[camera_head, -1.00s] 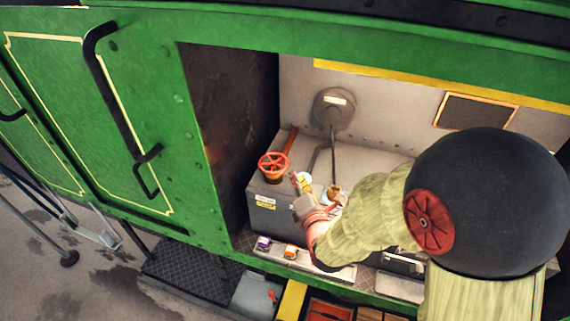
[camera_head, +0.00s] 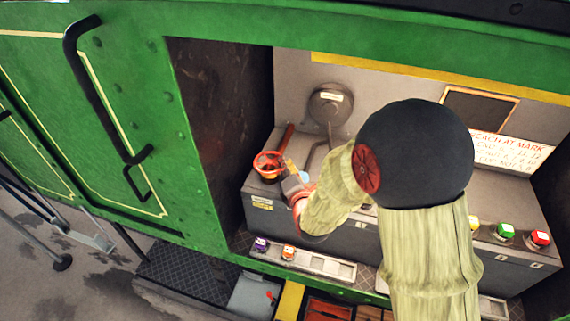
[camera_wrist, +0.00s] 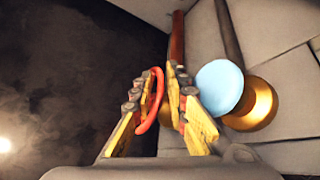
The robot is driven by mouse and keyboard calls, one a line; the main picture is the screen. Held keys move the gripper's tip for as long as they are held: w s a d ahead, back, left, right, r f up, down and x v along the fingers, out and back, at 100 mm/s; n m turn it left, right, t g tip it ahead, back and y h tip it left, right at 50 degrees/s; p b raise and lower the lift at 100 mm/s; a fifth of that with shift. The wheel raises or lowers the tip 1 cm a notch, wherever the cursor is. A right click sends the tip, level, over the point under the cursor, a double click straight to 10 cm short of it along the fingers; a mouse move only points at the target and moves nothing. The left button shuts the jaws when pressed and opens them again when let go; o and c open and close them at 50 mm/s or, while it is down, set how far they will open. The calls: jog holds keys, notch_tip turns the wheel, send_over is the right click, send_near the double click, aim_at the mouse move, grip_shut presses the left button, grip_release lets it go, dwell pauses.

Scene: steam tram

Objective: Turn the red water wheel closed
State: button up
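The red water wheel (camera_head: 268,160) sits on top of the grey cabinet at its left end, partly covered by my gripper in the head view. My gripper (camera_head: 284,166) is at the wheel's right side. In the wrist view, part of the red rim (camera_wrist: 152,112) lies between the yellow-and-grey fingers of my gripper (camera_wrist: 160,72). The left finger is close against the rim. A narrow gap shows between the rim and the right finger, so the fingers look open. I cannot tell whether they touch the rim. The wheel's hub is hidden in the wrist view.
A light blue knob (camera_wrist: 220,88) on a brass fitting (camera_wrist: 258,102) stands just right of the fingers. A red-brown pipe (camera_head: 286,138) rises behind the wheel. The dark side wall (camera_head: 225,110) is left of it.

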jog(key=shift+w, duration=0.15)
jog(key=shift+c, duration=0.5)
grip_shut()
